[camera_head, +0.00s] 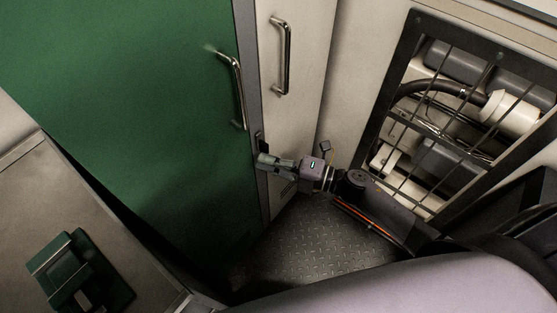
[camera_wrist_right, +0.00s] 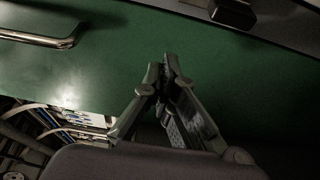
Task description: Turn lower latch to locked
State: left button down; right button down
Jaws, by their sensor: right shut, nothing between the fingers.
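The lower latch (camera_head: 259,142) is a small dark piece at the right edge of the green door (camera_head: 140,90), below the door's handle. My right gripper (camera_head: 264,160) is just below it, partly in front of that edge, so the latch's setting is hard to tell. In the right wrist view a black block (camera_wrist_right: 232,12), likely the latch, is at the top edge, apart from the fingertips. The right gripper (camera_wrist_right: 170,66) shows shut there with nothing between its fingers, in front of the green door. My left gripper is not in view.
A metal handle (camera_head: 238,90) is on the green door, another (camera_head: 282,55) on the pale panel beside it. A barred opening (camera_head: 400,120) with pipes is at the right. A dark green fixture (camera_head: 118,290) is at the lower left. Patterned floor (camera_head: 310,240) shows below my arm.

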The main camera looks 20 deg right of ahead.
aim_at(272, 123)
jog(key=x, duration=0.5)
jog(key=shift+w+d+f, duration=0.1)
jog(key=shift+w+d, duration=0.1)
jog(key=shift+w, duration=0.1)
jog(key=shift+w+d+b, duration=0.3)
jog(key=shift+d, duration=0.2)
jog(key=shift+w+d+b, duration=0.25)
jog(key=shift+d+b, duration=0.05)
jog(key=shift+d, duration=0.2)
jog(key=shift+w+d, duration=0.3)
jog(key=shift+d, duration=0.2)
